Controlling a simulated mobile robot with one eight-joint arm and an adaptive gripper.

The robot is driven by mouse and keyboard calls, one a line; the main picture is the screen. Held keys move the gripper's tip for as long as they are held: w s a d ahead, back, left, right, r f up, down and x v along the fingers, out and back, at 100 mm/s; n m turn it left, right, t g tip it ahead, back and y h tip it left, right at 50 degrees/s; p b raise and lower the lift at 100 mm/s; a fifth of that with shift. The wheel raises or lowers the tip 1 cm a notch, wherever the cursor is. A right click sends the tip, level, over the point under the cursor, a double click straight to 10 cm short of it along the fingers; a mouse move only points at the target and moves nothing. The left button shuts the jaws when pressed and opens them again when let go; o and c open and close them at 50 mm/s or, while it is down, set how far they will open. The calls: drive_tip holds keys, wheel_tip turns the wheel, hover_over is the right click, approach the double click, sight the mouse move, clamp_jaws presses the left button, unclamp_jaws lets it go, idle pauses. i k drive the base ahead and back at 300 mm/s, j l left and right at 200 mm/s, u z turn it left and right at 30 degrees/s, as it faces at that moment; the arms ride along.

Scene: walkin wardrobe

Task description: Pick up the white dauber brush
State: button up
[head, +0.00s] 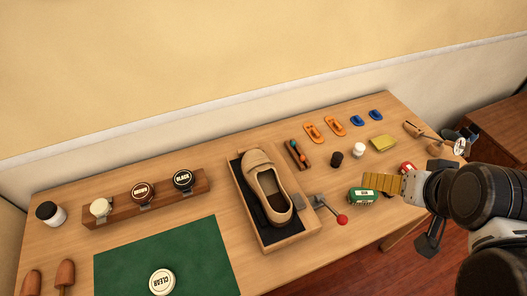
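A small white dauber brush (358,149) appears to stand on the wooden table toward the right, beside a similar dark brown one (337,158). Its bristles are too small to make out. My gripper (432,204) is at the right, near the table's front right edge. Its dark fingers look spread apart, with nothing visibly held between them. It is to the right of the white dauber and nearer the camera, clearly apart from it.
A yellow block (383,142) lies right of the dauber. A green tin (362,196) and a tan ribbed block (383,183) lie between dauber and gripper. A shoe (266,187), a red-knobbed lever (341,219) and orange clips (313,133) are nearby.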

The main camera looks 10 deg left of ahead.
sight(360, 148)
drive_tip(key=i+l+u, duration=0.15)
drive_tip(key=l, duration=0.15)
drive_tip(key=i+l+u, duration=0.25)
drive_tip(key=l, duration=0.35)
drive_tip(key=i+l+u, duration=0.15)
drive_tip(key=l, duration=0.2)
drive_tip(key=i+l+u, duration=0.1)
drive_tip(key=l, duration=0.25)
drive_tip(key=i, duration=0.05)
